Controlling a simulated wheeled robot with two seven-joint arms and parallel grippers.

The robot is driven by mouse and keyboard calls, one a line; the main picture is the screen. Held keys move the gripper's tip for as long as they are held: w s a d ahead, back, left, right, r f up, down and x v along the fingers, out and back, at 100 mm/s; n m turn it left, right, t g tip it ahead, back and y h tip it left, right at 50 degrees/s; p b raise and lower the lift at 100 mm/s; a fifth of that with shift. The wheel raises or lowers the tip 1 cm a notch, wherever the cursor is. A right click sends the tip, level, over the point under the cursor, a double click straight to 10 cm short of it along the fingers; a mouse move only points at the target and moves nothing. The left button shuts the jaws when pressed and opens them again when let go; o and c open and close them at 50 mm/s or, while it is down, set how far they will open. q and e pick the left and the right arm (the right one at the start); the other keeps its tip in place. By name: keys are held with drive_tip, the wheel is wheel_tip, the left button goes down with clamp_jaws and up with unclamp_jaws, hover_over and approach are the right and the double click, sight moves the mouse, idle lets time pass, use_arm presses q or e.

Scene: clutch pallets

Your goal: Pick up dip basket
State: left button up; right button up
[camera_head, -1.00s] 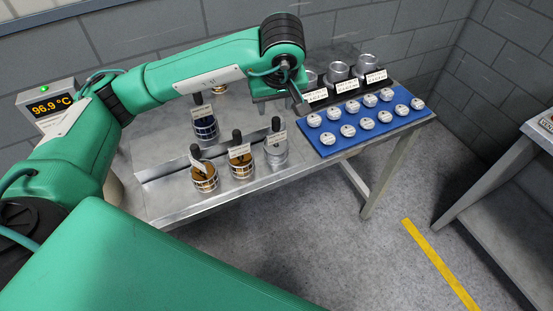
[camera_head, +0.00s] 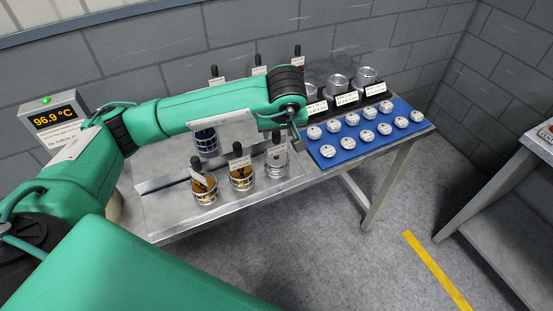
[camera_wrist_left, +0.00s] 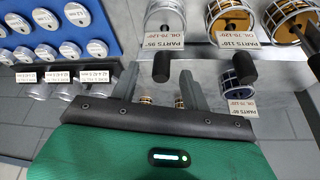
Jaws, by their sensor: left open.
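Dip baskets with black upright handles and white tags stand on the metal bench. Two with amber contents are in the front row, left (camera_head: 204,193) and middle (camera_head: 241,181), with a grey metal one (camera_head: 276,166) to their right. A blue basket (camera_head: 206,144) stands behind them. My left gripper (camera_head: 294,135) is above the bench, near the grey basket in the picture; the arm hides part of the back row. In the left wrist view my left gripper (camera_wrist_left: 158,88) is open, with no basket clearly between its fingers. The grey basket (camera_wrist_left: 165,14) and blue basket (camera_wrist_left: 238,92) lie beyond.
A blue mat (camera_head: 335,159) with several round silver pieces lies at the bench's right end. Tagged metal cylinders (camera_head: 338,84) stand behind it. A temperature display (camera_head: 54,117) reads 96.9 °C at left. Another table (camera_head: 515,180) is at right; the floor between is free.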

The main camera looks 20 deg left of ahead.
sight(276, 133)
use_arm(q)
drive_tip(key=x, duration=0.1)
drive_tip(key=p+x, duration=0.2)
drive_tip(key=x, duration=0.1)
drive_tip(key=shift+w+a+r, duration=0.1)
drive_tip(key=shift+w+a, duration=0.2)
drive_tip(key=shift+a, duration=0.1)
drive_tip(key=shift+w+f, duration=0.1)
drive_tip(key=shift+f, duration=0.2)
drive_tip(key=shift+c, duration=0.5)
clamp_jaws()
drive_tip(key=shift+w+r, duration=0.1)
drive_tip(key=shift+r, duration=0.15)
drive_tip(key=shift+f, duration=0.1)
